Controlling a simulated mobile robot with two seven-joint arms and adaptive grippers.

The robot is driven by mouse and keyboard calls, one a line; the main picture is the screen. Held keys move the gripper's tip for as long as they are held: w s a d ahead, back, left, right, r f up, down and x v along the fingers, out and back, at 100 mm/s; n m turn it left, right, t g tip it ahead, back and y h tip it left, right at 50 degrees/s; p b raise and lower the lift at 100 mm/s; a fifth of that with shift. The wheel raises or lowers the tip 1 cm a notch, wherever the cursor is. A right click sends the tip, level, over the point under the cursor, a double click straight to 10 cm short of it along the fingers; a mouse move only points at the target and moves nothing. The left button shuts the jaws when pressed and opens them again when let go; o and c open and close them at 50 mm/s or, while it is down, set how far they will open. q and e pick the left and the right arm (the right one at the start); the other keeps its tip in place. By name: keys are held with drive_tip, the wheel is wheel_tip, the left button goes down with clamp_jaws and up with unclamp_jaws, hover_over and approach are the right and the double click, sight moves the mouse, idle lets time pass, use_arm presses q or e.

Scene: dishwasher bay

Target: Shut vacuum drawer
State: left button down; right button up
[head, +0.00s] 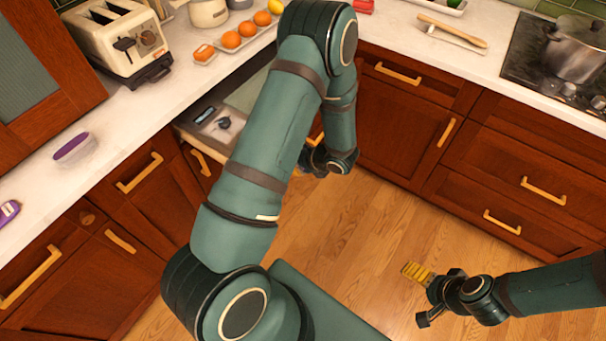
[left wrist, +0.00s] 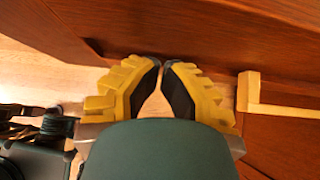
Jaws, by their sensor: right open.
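The vacuum drawer (head: 196,134) is pulled out from under the left counter in the head view. A small dark display and a dark fitting show inside it. My left arm crosses in front and hides much of the drawer and its front. In the left wrist view my left gripper (left wrist: 163,66) has its two yellow fingers with dark pads nearly meeting at the tips, with nothing between them. Its tips are close to a reddish-brown wooden panel; contact cannot be told. My right gripper (head: 422,294) is open and empty over the wooden floor at the lower right.
A pot (head: 574,52) sits on the hob at the right. Wooden cabinets with yellow handles line both sides. The floor (head: 370,215) between them is clear.

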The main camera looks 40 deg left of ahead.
sight(217, 119)
use_arm(q)
drive_tip(key=a+b, duration=0.1)
drive_tip(key=a, duration=0.5)
drive_tip(key=a+b, duration=0.1)
drive_tip(key=a, duration=0.5)
drive_tip(key=s+a+b, duration=0.1)
drive_tip(key=a, duration=0.5)
drive_tip(key=shift+s+a, duration=0.1)
drive_tip(key=shift+a, duration=0.2)
drive_tip(key=a, duration=0.4)
drive_tip(key=a+b, duration=0.1)
drive_tip(key=a, duration=0.7)
drive_tip(key=shift+s+a, duration=0.25)
